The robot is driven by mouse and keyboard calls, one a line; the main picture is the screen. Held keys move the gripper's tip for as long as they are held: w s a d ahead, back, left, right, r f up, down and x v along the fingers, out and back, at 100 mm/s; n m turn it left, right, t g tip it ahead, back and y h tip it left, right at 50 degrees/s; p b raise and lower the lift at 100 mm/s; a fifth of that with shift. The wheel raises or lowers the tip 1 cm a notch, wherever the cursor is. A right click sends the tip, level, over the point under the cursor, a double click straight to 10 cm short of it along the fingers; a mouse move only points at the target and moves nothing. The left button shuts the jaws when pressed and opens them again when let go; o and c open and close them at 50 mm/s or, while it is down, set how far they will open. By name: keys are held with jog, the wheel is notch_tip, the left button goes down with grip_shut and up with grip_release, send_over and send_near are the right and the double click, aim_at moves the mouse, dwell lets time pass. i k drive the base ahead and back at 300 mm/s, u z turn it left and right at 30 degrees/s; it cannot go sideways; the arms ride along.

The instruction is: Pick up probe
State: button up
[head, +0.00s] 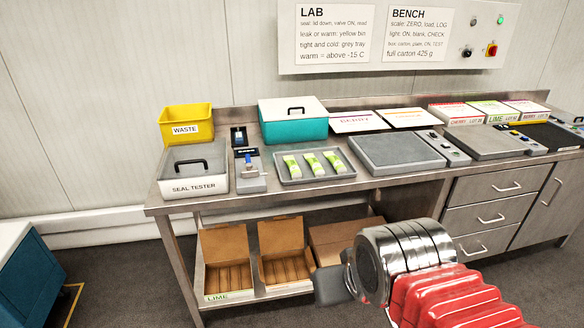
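No item is labelled as the probe. A small dark upright device with a blue part (238,136) stands at the back of the bench, between the yellow bin and the teal box; it may be the probe in its holder, but it is too small to tell. In front of it is a grey unit with a blue lever (251,172). My gripper (330,287) is at lower centre, in front of the bench's lower shelf and well apart from the dark device. Its grey finger part shows, partly hidden by my wrist; its opening is not visible.
On the bench (300,190) are a yellow WASTE bin (185,118), SEAL TESTER box (193,172), lidded teal box (292,125), tray of lolly packs (290,180) and a flat scale (395,152). Open cartons (228,240) sit on the shelf below. Drawers (497,187) are at right.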

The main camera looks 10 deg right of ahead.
aim_at(239, 137)
jog(key=u, duration=0.5)
jog(key=i, duration=1.9)
jog(key=z, duration=0.5)
